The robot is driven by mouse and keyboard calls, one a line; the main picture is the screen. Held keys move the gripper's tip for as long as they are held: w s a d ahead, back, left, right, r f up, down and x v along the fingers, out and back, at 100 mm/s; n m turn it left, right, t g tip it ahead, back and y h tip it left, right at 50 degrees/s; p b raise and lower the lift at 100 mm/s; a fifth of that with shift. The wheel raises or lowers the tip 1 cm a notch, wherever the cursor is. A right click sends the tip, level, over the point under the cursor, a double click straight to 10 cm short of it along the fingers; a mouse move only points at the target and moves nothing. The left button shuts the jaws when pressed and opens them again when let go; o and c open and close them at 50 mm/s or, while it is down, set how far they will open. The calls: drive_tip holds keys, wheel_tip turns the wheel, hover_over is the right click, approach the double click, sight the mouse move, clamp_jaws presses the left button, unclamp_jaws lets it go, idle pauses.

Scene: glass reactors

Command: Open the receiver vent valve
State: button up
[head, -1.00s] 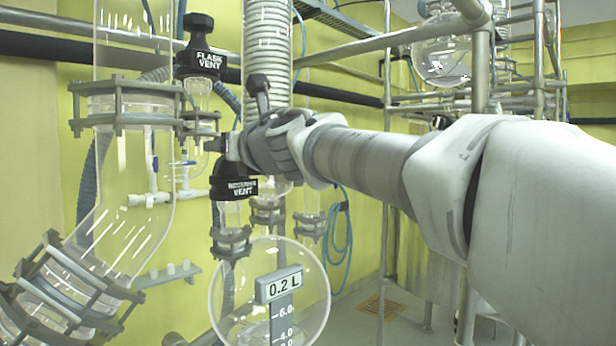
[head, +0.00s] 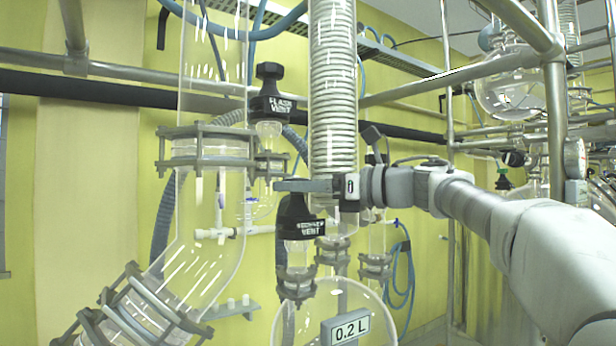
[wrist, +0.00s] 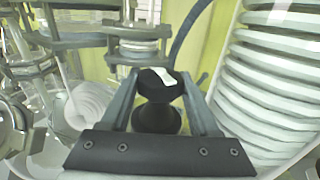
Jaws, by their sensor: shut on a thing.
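The receiver vent valve (head: 298,227) has a black cap with a white "RECEIVER VENT" label. It stands upright on a glass neck above the round receiver flask (head: 300,318). My gripper (head: 292,185) reaches it from the right, level with its top, and is shut on its black knob. In the wrist view the knob (wrist: 158,85), with a white mark on top, sits between the two fingers of my gripper (wrist: 160,90). The fingers partly hide the knob in the head view. I cannot tell how far the valve is turned.
The flask vent valve (head: 271,103) stands above and left of my gripper. A coiled glass condenser (head: 333,100) rises close behind the gripper. Clamped glass tubing (head: 205,160) is at left. Metal rails (head: 450,75) and a blue hose (head: 402,285) are at right.

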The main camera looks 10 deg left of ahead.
drive_tip(key=shift+n+g+p, duration=0.4)
drive_tip(key=shift+n+g, duration=0.1)
drive_tip(key=shift+g, duration=0.3)
drive_tip(key=o, duration=1.1)
drive_tip(key=shift+f+t+b, duration=0.1)
drive_tip(key=shift+t+b, duration=0.3)
